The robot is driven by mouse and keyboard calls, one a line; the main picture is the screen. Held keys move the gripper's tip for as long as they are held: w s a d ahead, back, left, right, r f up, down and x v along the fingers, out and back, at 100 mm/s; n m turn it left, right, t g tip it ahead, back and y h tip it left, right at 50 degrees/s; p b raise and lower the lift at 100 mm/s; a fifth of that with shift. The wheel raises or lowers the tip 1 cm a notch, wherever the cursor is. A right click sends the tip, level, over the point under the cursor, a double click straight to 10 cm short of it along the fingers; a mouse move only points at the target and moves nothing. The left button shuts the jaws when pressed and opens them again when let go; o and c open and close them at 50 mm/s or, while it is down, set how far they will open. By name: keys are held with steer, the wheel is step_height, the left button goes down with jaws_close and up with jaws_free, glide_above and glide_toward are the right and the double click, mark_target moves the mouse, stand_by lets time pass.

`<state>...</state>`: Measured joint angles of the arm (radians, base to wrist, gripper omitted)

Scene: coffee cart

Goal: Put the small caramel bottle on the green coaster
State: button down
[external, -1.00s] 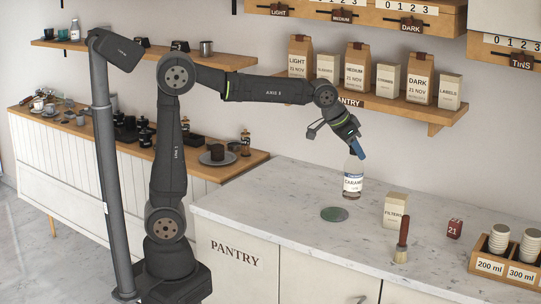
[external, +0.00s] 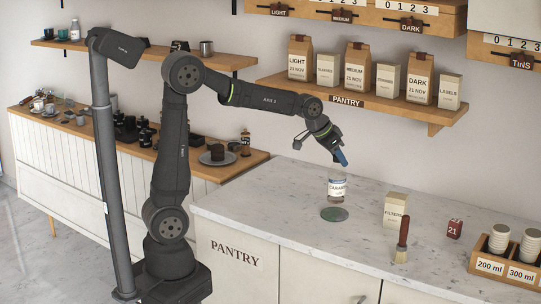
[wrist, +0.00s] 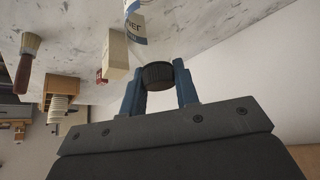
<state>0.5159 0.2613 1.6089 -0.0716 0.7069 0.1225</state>
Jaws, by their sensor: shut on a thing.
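The small caramel bottle (external: 338,188) is clear with a white label and hangs upright below my gripper (external: 341,158). My gripper is shut on its top. In the wrist view, the dark cap (wrist: 158,75) sits between the two blue fingers (wrist: 159,88), with part of the label (wrist: 136,27) beyond it. The round green coaster (external: 334,214) lies flat on the marble counter. The bottle's base appears just above the coaster in the external view, with a small gap; its exact height is hard to tell. The coaster cannot be made out in the wrist view.
A filters box (external: 396,210) stands right of the coaster, with a wooden-handled brush (external: 402,241) in front. The pantry shelf (external: 370,103) is above and behind. Counter left of the coaster is clear.

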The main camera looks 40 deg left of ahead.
steer(key=shift+w+a+f, duration=0.25)
steer(key=shift+w+f, duration=0.15)
steer(key=shift+f, duration=1.95)
steer(key=c, duration=1.1)
jaws_free()
steer(key=shift+s+r, duration=0.15)
steer(key=shift+r, duration=0.25)
glide_toward(337, 167)
steer(key=shift+w+a, duration=0.8)
steer(key=shift+w, duration=0.05)
